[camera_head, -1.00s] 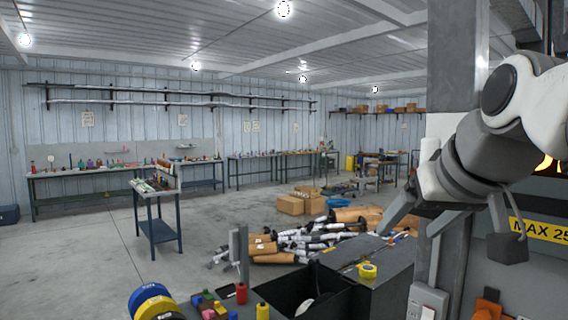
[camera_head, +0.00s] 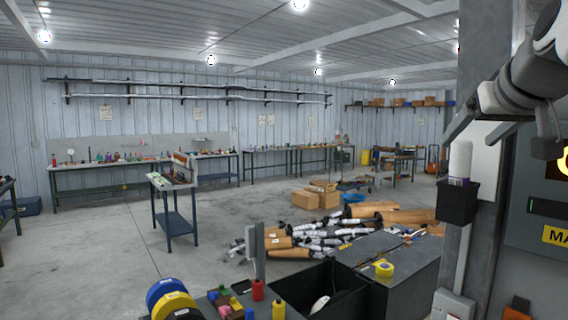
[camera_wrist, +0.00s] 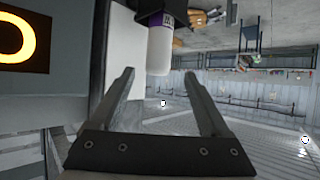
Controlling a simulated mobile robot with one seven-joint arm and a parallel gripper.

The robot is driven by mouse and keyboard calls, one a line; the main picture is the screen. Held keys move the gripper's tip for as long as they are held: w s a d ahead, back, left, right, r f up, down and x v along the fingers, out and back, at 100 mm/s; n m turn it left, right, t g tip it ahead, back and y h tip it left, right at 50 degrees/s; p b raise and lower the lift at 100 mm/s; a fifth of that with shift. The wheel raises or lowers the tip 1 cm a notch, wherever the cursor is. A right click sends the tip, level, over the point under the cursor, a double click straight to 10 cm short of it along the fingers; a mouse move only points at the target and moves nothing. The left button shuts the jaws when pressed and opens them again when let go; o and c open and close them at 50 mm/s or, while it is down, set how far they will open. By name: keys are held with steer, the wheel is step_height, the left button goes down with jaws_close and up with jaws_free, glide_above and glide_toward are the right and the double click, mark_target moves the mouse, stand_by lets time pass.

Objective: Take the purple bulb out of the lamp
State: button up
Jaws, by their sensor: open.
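The bulb (camera_head: 460,160) is a white rounded cylinder with a purple band at its base. It stands upright in the black square holder of the lamp (camera_head: 457,205) on a grey post at the right of the head view. In the wrist view the bulb (camera_wrist: 160,48) shows upside down, its white end pointing down at the gap between my fingers. My gripper (camera_wrist: 160,74) is open and empty, its fingertips on either side of the bulb's end in the picture. In the head view my gripper (camera_head: 462,125) is just above the bulb, partly cut off by my arm.
A grey cabinet with a lit display (camera_head: 545,208) stands right of the lamp. Below are a black open bin (camera_head: 318,290), a yellow tape roll (camera_head: 383,268) and coloured rolls (camera_head: 170,298). Mufflers and boxes (camera_head: 320,195) lie on the floor behind.

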mark_target(455, 154)
steer(key=p+x, duration=0.1)
steer(key=x, duration=0.7)
steer(key=shift+w+d+f+p, duration=0.1)
steer(key=shift+w+d+p, duration=0.15)
steer(key=shift+p, duration=0.15)
jaws_close()
